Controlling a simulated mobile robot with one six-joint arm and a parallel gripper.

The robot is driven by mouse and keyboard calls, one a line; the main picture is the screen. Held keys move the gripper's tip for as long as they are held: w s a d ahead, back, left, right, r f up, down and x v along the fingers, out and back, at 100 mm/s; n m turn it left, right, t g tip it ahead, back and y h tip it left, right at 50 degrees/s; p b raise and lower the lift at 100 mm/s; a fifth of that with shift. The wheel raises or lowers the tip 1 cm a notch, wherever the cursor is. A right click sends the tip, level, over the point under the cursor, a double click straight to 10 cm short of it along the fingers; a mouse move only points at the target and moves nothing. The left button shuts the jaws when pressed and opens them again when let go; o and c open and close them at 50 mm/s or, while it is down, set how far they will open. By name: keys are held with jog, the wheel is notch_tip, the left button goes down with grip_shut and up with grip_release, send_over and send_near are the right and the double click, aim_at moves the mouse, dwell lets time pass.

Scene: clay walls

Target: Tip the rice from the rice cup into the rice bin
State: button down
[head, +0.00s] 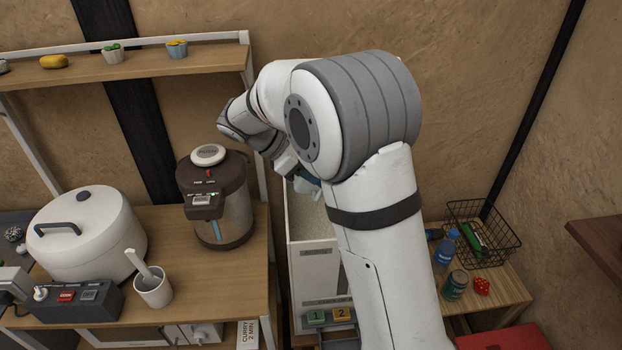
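The rice bin (314,262) is a tall white box between the counter and the low side table. Its top is open, and pale grainy rice (304,217) shows inside. My gripper (303,182) is over the far part of the bin opening, mostly hidden behind my own arm. A small blue-grey shape shows at its end, but I cannot tell if it is the rice cup or a gripper part. I cannot make out the rice cup for certain, nor whether the fingers are open or shut.
On the left counter stand a dispenser pot (219,197), a white rice cooker (87,232) and a white mug (153,287) with a utensil. A shelf (140,66) is above. On the right table are a wire basket (484,226), a blue bottle (445,250) and a can (456,284).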

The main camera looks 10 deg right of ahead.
jog(key=d+f+y+b, duration=0.3)
jog(key=d+y+b, duration=0.4)
jog(key=y, duration=0.7)
jog(key=shift+d+f+y, duration=0.2)
jog(key=shift+f+y, duration=0.1)
jog(key=shift+f, duration=0.05)
dwell(1.2)
